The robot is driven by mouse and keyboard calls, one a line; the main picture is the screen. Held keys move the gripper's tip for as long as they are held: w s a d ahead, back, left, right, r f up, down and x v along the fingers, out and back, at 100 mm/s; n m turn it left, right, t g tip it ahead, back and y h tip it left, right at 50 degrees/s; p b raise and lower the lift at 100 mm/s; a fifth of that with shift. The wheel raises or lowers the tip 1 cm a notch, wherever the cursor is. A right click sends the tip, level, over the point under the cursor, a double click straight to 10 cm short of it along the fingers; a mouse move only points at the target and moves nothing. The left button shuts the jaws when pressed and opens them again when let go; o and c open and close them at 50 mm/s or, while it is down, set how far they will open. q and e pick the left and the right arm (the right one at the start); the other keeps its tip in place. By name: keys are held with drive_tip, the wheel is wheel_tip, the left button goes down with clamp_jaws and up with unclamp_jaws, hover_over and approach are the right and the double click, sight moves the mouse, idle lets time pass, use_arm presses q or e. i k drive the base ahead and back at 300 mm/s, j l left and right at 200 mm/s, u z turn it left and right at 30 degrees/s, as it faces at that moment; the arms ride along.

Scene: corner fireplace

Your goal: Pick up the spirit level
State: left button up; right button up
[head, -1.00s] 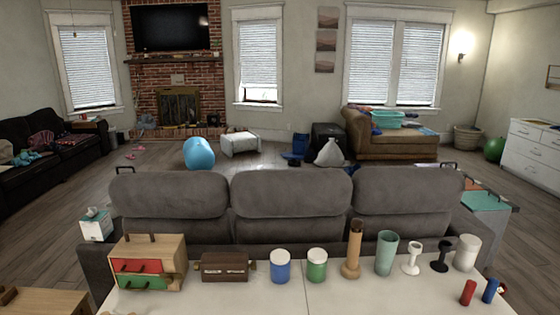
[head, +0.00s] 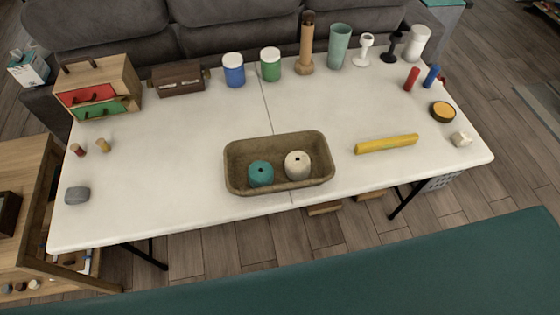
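The spirit level is most likely the long yellow bar (head: 387,144) lying on the right half of the white table (head: 190,150), towards its front edge. It lies nearly left to right, its right end slightly farther back. Nothing covers it; its vials are too small to make out. Neither of my grippers shows in the head view.
Left of the yellow bar is a brown tray (head: 238,183) with a teal and a cream roll. Containers line the back edge. Bare table surrounds the bar.

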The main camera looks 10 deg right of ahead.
sight(371, 146)
drive_tip(key=z, duration=1.75)
drive_tip(key=l, duration=0.1)
